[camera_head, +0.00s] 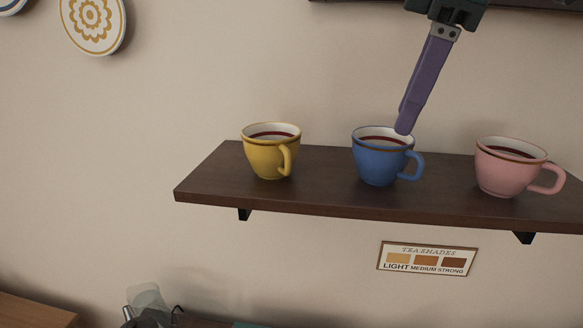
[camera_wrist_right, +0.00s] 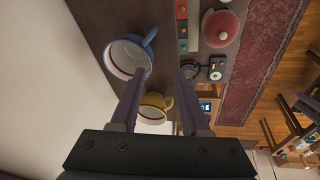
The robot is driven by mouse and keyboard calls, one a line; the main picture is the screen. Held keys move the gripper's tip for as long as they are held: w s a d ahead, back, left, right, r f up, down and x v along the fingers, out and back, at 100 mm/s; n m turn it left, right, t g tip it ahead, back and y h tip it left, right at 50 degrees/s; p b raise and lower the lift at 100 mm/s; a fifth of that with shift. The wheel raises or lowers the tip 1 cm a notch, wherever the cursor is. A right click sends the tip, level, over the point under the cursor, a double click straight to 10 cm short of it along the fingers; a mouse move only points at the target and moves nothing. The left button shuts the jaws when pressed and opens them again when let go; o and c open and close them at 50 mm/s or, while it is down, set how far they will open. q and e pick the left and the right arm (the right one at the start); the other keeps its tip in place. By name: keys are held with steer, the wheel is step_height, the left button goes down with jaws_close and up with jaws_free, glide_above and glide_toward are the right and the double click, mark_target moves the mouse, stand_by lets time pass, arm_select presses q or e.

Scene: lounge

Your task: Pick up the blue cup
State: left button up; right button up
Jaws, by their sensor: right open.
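The blue cup (camera_head: 378,163) stands upright on the dark wall shelf (camera_head: 320,196), between a yellow cup (camera_head: 266,157) and a pink cup (camera_head: 507,170).
The yellow cup (camera_wrist_right: 157,100) lies beyond the fingers in the wrist view. A sign with tea shades (camera_head: 427,259) hangs below the shelf. Decorated plates (camera_head: 93,25) hang on the wall at upper left. Gaps of bare shelf separate the cups.

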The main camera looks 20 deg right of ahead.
mark_target(389, 151)
steer(key=p+x, duration=0.2)
steer(key=d+p+x, duration=0.1)
steer(key=x, duration=0.2)
steer(key=w+p+x, duration=0.1)
steer(key=p+x, duration=0.1)
steer(key=shift+d+f+p, duration=0.15)
steer(key=shift+f+p, duration=0.05)
steer(key=shift+p, duration=0.15)
steer(key=shift+w+f, duration=0.2)
steer(key=shift+f, duration=0.2)
jaws_close()
